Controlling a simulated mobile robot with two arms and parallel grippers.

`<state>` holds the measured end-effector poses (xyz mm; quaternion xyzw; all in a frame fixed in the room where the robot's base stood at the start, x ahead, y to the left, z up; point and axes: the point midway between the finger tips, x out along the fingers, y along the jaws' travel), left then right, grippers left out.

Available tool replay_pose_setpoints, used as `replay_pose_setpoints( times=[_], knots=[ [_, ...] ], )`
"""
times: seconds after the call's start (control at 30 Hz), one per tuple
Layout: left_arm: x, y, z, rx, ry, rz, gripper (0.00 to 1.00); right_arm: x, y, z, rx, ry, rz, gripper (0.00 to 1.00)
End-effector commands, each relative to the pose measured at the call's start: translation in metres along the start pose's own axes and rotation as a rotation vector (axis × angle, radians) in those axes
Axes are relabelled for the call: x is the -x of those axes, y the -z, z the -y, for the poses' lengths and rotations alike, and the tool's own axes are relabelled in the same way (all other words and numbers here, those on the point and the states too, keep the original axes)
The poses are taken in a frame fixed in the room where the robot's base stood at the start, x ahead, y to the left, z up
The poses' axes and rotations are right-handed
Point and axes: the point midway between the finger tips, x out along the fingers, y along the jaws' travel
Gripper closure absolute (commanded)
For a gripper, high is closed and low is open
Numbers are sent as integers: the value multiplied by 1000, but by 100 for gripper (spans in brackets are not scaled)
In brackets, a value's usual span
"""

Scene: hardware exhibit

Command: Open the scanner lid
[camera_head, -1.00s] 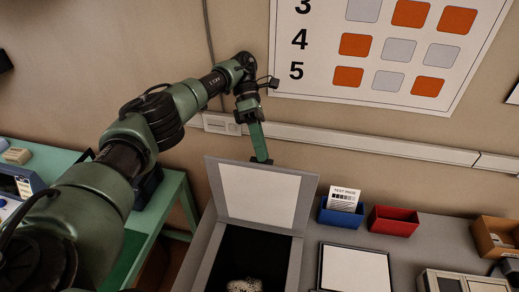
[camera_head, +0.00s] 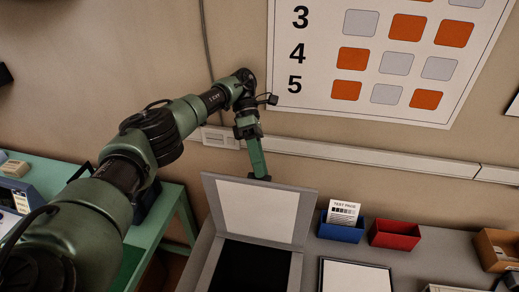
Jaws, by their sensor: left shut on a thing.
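The scanner lid (camera_head: 259,211) is a grey panel with a white inner face. It stands raised and tilted back, hinged at the rear of the scanner (camera_head: 207,266). The scanner's dark interior (camera_head: 249,268) shows below it, cut off by the bottom of the picture. My left gripper (camera_head: 258,176) is at the top edge of the lid, at its middle, shut on the lid; its fingertips are partly hidden behind the edge. My right gripper is out of the picture.
A blue bin (camera_head: 341,230) with a test page card (camera_head: 342,213) and a red bin (camera_head: 394,235) stand right of the lid. A framed white panel (camera_head: 355,276) lies in front. A cardboard box (camera_head: 495,249) stands far right. The wall is close behind.

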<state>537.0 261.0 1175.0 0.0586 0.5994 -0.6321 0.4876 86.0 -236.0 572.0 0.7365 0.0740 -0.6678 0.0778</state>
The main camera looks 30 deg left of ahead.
Motion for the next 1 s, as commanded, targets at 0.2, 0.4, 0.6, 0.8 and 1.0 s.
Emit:
replay_pose_setpoints(
  times=[0.2, 0.4, 0.6, 0.8, 1.0],
  knots=[
    [19, -6, 19, 7, -11, -4, 69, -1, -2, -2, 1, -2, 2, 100],
    [54, -22, 59, 1, -11, -2, 69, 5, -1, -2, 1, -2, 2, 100],
    [89, -37, 98, -1, -8, -2, 69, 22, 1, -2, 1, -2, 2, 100],
    [107, -46, 120, -4, -6, -3, 69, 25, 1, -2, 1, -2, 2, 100],
    [115, -50, 132, -6, 5, -9, 69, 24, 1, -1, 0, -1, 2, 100]
  ],
)
